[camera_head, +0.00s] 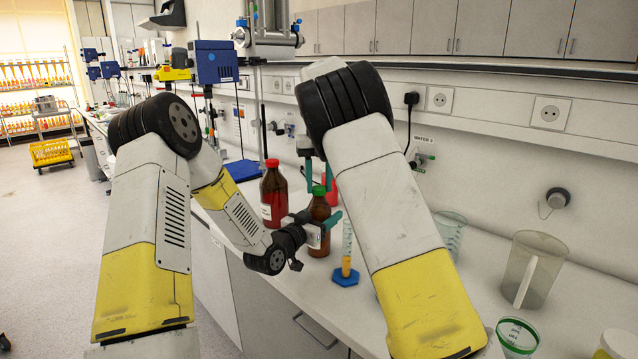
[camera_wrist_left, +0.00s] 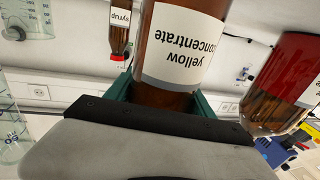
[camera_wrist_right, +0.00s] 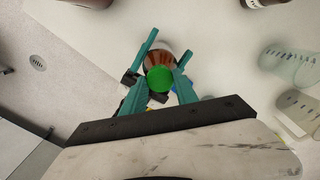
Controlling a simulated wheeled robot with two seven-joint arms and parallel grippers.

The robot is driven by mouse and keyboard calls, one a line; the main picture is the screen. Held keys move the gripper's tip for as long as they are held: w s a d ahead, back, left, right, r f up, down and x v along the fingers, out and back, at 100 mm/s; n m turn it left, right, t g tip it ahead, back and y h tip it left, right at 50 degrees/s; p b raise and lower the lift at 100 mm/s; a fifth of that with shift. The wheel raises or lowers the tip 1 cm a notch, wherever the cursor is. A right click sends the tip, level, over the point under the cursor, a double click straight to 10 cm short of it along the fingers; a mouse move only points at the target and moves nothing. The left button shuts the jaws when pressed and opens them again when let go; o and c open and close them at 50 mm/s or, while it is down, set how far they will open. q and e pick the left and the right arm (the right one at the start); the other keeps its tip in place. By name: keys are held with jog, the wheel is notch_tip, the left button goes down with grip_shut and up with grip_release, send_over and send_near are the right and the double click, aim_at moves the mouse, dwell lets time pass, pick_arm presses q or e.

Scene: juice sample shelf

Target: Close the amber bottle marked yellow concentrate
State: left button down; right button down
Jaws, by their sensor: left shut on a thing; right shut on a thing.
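The amber bottle marked yellow concentrate (camera_head: 318,215) stands upright on the bench. Its upside-down label (camera_wrist_left: 185,45) reads clearly in the left wrist view. My left gripper (camera_head: 312,229) is shut around the bottle's body from the side. A green cap (camera_head: 319,190) sits at the top of the bottle, and it also shows from above in the right wrist view (camera_wrist_right: 160,79). My right gripper (camera_head: 319,176) comes down from above, its teal fingers shut on the cap. I cannot tell how tightly the cap is seated.
A larger red-filled bottle (camera_head: 273,196) stands close to the left, and another red bottle (camera_head: 331,186) stands behind. A graduated cylinder with a blue foot (camera_head: 345,275) is close on the right. Beakers (camera_head: 533,268) stand further right along the wall.

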jog(key=c, duration=0.9)
grip_release()
jog(key=shift+c, duration=0.2)
jog(key=shift+r, duration=0.15)
jog(key=shift+r, duration=2.15)
